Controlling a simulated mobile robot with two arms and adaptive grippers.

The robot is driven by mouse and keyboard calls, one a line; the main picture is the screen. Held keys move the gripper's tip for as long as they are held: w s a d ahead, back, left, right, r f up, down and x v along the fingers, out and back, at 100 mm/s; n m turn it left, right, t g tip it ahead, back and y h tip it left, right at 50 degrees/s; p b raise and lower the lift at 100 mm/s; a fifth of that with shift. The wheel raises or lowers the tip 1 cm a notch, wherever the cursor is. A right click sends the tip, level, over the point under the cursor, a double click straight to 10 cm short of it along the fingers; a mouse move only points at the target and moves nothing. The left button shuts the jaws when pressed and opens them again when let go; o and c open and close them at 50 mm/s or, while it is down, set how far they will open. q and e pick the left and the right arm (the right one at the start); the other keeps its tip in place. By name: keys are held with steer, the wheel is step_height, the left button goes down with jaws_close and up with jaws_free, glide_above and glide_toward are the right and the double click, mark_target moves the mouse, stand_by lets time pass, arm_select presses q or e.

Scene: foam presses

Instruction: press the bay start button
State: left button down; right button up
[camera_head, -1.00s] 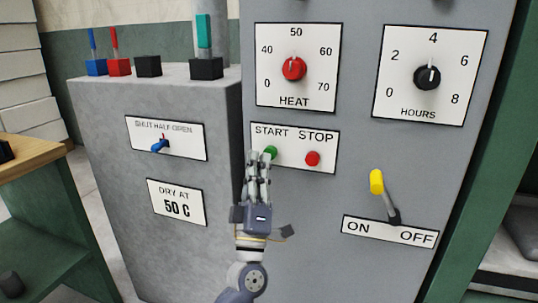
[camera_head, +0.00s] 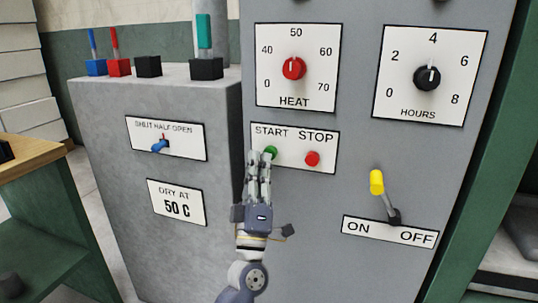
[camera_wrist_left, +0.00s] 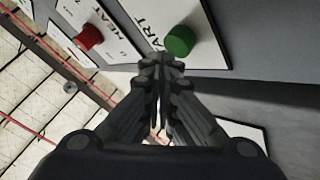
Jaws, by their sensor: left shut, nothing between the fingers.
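The green start button (camera_head: 271,152) is on a white plate (camera_head: 325,139) marked START and STOP, on the grey cabinet front. The red stop button (camera_head: 312,159) is to its right. My left gripper (camera_head: 259,156) is shut and empty, pointing up at the plate, with its fingertips just below and left of the green button. In the left wrist view the green button (camera_wrist_left: 180,41) stands beyond and to the right of my shut fingertips (camera_wrist_left: 162,62), and a small gap seems to separate them. Whether they touch the plate I cannot tell. My right gripper is not in view.
The red heat knob (camera_head: 294,69) and black hours knob (camera_head: 427,78) are above. A yellow-handled switch (camera_head: 378,184) sticks out at the right over an ON/OFF plate.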

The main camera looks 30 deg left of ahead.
arm_select(q)
steer(key=shift+w, duration=0.25)
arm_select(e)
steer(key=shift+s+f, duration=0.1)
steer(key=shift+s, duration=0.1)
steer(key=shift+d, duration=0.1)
arm_select(q)
steer(key=shift+w+a, duration=0.2)
steer(key=shift+w, duration=0.35)
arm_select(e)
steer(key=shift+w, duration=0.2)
arm_select(q)
steer(key=shift+s, duration=0.1)
stand_by(0.4)
steer(key=shift+s+d+p, duration=0.25)
steer(key=shift+s+p, duration=0.05)
steer(key=shift+s, duration=0.55)
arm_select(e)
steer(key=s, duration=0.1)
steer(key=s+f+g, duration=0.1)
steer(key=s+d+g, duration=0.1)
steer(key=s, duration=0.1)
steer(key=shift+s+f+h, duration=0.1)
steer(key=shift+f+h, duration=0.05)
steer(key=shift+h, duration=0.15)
